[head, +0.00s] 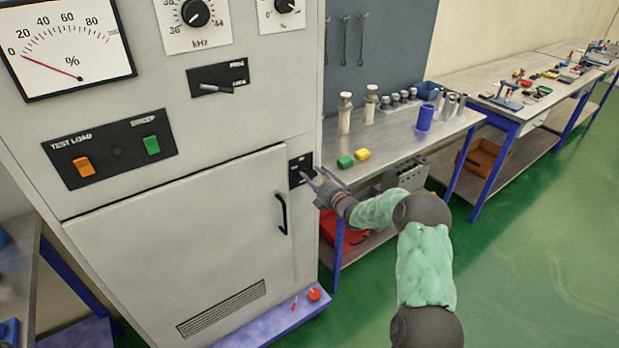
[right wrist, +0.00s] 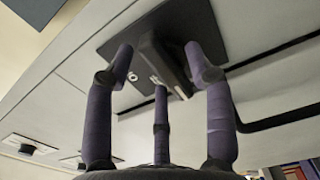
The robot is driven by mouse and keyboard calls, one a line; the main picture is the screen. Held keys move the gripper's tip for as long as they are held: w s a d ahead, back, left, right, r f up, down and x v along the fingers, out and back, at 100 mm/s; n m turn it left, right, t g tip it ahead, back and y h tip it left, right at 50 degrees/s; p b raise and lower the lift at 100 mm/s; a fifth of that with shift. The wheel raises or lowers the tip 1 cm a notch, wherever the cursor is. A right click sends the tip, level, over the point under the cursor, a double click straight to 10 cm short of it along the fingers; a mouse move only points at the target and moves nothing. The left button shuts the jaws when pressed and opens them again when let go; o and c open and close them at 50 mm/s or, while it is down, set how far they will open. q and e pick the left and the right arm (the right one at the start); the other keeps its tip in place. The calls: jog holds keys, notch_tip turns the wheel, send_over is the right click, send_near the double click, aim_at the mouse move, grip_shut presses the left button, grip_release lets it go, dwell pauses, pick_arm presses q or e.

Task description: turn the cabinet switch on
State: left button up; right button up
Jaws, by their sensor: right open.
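The cabinet switch (head: 299,170) is a small black plate near the right edge of the grey cabinet (head: 190,215), right of the door's top corner. In the right wrist view its dark plate (right wrist: 118,48) fills the upper middle, with a dark raised switch lever (right wrist: 163,62) on it. My right gripper (head: 312,176) is open in front of the switch. In the right wrist view its fingers (right wrist: 158,72) stand on both sides of the lever, with a third finger below. I cannot tell whether they touch it. The left gripper is not in view.
The cabinet door has a black handle (head: 282,214) just below and left of the switch. A metal bench (head: 400,150) with bottles, a blue cup (head: 425,118) and green and yellow blocks stands close on the right. Green floor (head: 530,240) is free at the lower right.

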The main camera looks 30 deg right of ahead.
jog(key=shift+w, duration=0.8)
jog(key=shift+c, duration=0.3)
jog(key=c, duration=0.8)
jog(key=shift+o, duration=0.2)
